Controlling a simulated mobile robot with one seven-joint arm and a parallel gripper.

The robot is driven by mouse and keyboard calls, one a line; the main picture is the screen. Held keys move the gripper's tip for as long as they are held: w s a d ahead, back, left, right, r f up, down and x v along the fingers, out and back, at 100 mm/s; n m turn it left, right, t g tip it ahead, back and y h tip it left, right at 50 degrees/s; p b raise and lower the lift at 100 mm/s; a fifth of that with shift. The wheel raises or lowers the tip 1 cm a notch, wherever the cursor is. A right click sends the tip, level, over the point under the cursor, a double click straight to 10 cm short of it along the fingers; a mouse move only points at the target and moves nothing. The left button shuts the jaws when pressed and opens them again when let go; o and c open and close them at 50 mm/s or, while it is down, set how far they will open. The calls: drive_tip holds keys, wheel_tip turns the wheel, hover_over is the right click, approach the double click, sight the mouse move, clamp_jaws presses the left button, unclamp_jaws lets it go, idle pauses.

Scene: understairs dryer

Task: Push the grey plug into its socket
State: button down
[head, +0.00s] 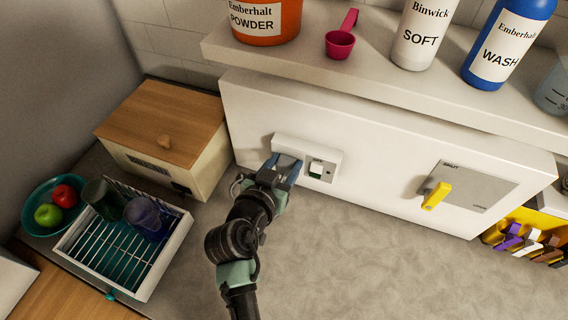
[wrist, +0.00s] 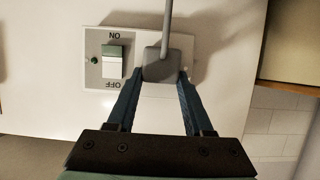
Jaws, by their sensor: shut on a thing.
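The grey plug (wrist: 161,66) shows in the wrist view between the two blue fingers of my gripper (wrist: 161,78), which is shut on it. Its grey cord (wrist: 168,18) runs to the top of that view. The plug covers one end of the white socket plate (wrist: 92,70), hiding the holes behind it. I cannot tell how far the plug is in, or if a gap remains. In the head view, my gripper (head: 284,168) is at the left part of the plate (head: 325,158), and the plug is mostly hidden. A green and white rocker switch (wrist: 113,58) sits beside it, marked ON and OFF.
The white panel (head: 385,165) also carries a yellow handle (head: 436,195) at right. A wooden-lidded box (head: 160,120) stands close left of my gripper, and a dish rack (head: 125,245) at lower left. A shelf (head: 350,75) overhangs above. The counter (head: 360,260) in front is clear.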

drive_tip(key=shift+w+r, duration=0.1)
drive_tip(key=shift+r, duration=0.05)
drive_tip(key=shift+c, duration=1.1)
unclamp_jaws()
drive_tip(key=shift+d, duration=0.1)
drive_tip(key=shift+d, duration=0.1)
drive_tip(key=shift+s+a, duration=0.25)
drive_tip(key=shift+s, duration=0.35)
drive_tip(key=b+v, duration=0.2)
drive_tip(key=v, duration=1)
drive_tip(key=shift+w+a+b, duration=0.15)
drive_tip(key=shift+a+b, duration=0.15)
drive_tip(key=shift+b, duration=0.05)
drive_tip(key=shift+r, duration=0.15)
